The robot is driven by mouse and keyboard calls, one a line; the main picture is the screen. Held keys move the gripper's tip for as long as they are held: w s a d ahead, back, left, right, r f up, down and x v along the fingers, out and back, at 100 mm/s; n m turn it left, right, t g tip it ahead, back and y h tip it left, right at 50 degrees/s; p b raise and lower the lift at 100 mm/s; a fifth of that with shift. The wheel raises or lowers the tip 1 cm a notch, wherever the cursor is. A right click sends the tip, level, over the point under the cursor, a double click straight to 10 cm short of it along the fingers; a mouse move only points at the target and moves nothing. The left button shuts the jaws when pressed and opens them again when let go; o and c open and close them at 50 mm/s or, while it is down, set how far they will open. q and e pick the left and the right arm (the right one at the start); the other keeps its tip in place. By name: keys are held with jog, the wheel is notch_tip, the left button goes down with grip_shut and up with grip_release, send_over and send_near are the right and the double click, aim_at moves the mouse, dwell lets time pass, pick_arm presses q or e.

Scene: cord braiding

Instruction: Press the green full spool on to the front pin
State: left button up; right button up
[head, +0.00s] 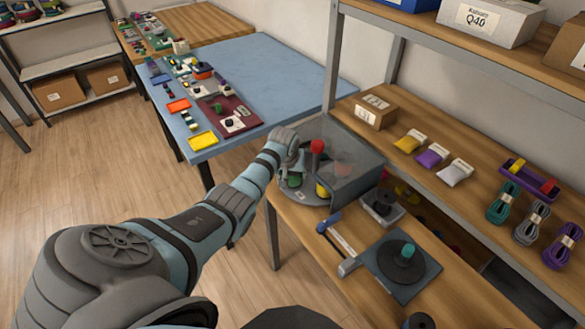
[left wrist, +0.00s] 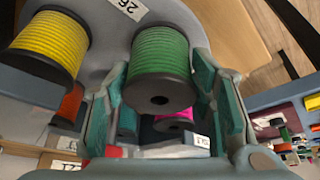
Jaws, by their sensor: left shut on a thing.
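The green full spool (left wrist: 160,52) has black flanges and sits between the two fingers of my left gripper (left wrist: 160,82), which is shut on it. In the head view the green spool (head: 294,181) shows low beside my left gripper (head: 293,168), over the grey round plate (head: 303,195) of the braiding machine. The front pin is hidden, so I cannot tell whether the spool is on it. A yellow spool (left wrist: 50,45) stands on the plate to the left in the wrist view. My right gripper is not in view.
A clear grey guard (head: 350,165) stands close behind the plate. A red knob or spool (head: 317,146) rises near my gripper. Orange (left wrist: 70,102) and magenta (left wrist: 173,123) spools lie beyond the fingers. A dark base with a teal-topped spindle (head: 405,255) stands nearer on the bench.

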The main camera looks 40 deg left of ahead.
pick_arm(q)
jog(key=o, duration=1.8)
jog(key=shift+f, duration=0.1)
jog(key=p+v, duration=0.4)
jog(key=p, duration=0.2)
jog(key=shift+r+p, duration=0.35)
jog(key=shift+p, duration=0.05)
jog(key=shift+s+d+r, duration=0.1)
jog(key=shift+s+r, duration=0.05)
jog(key=shift+r, duration=0.05)
jog(key=shift+s+r+b, duration=0.25)
jog(key=shift+r+b, duration=0.1)
jog(key=shift+r, duration=0.1)
